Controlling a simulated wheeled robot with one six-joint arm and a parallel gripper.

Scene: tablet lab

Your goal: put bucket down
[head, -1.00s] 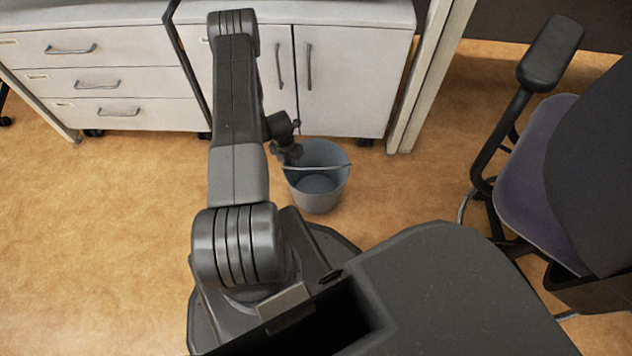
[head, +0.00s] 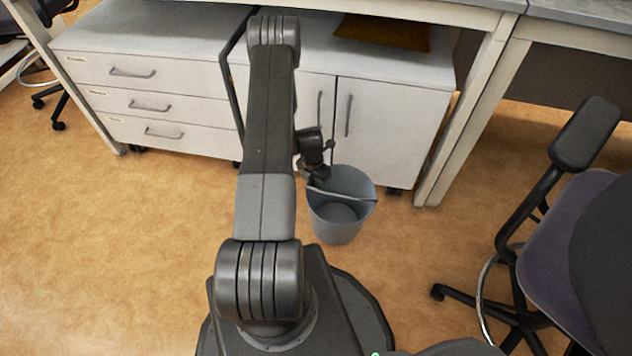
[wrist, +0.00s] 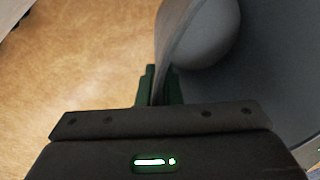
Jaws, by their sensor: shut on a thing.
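A grey-blue bucket (head: 338,222) with a thin handle across its top hangs or stands upright in front of the white cabinet in the head view. I cannot tell whether its base touches the floor. My gripper (head: 316,180) is at the bucket's left rear rim, shut on it. In the wrist view the bucket wall (wrist: 185,45) runs between the green fingers of my gripper (wrist: 158,88), and the grey inside of the bucket fills the right side. The fingertips are partly hidden by the wall.
White drawers (head: 150,100) and a two-door cabinet (head: 385,120) stand behind the bucket. An office chair (head: 560,230) is at the right, its base reaching toward the middle. The tan floor (head: 120,240) is clear at the left.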

